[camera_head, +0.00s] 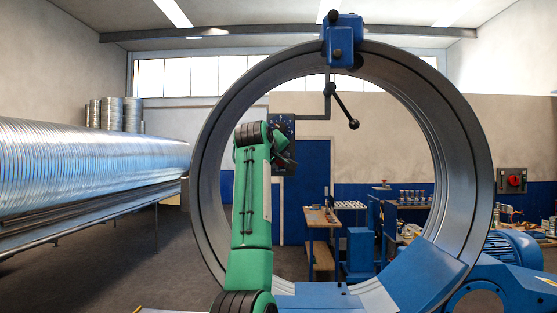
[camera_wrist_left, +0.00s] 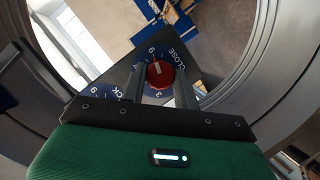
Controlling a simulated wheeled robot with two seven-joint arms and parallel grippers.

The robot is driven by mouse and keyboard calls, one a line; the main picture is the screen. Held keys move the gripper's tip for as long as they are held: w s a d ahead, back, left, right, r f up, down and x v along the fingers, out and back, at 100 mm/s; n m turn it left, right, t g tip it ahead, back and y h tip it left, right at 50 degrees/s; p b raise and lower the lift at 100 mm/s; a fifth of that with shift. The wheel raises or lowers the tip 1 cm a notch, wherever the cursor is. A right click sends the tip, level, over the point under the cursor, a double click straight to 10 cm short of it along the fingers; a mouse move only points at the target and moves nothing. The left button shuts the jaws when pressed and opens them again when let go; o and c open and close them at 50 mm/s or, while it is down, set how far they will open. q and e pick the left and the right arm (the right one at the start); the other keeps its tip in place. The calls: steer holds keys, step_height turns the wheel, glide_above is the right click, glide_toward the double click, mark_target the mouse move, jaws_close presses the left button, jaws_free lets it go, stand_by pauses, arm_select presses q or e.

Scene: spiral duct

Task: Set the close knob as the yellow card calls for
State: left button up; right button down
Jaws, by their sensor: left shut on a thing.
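The close knob (camera_wrist_left: 160,75) is red with a white mark and sits on a dark blue dial (camera_wrist_left: 178,62) lettered CLOSE, with white numerals around it. The mark points roughly to the top of the wrist picture, between the 9 and the word CLOSE. My left gripper (camera_wrist_left: 157,82) has a finger on each side of the knob and is shut on it. No readable yellow card shows. My right gripper is out of view.
A second dial (camera_wrist_left: 104,88), lettered partly "CK", lies left of the knob. The large grey ring (camera_head: 467,150) surrounds the panel. A black rod with a ball end (camera_head: 353,124) hangs right of it. A red knob on a grey box (camera_head: 514,181) is at far right.

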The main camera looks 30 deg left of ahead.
arm_select(q)
steer(key=shift+r, duration=0.15)
steer(key=o, duration=0.9)
steer(key=shift+o, duration=0.3)
steer(key=shift+a, duration=0.1)
steer(key=b+v, duration=0.7)
steer(key=v, duration=0.6)
steer(key=shift+s+b, duration=0.35)
steer(key=shift+s, duration=0.05)
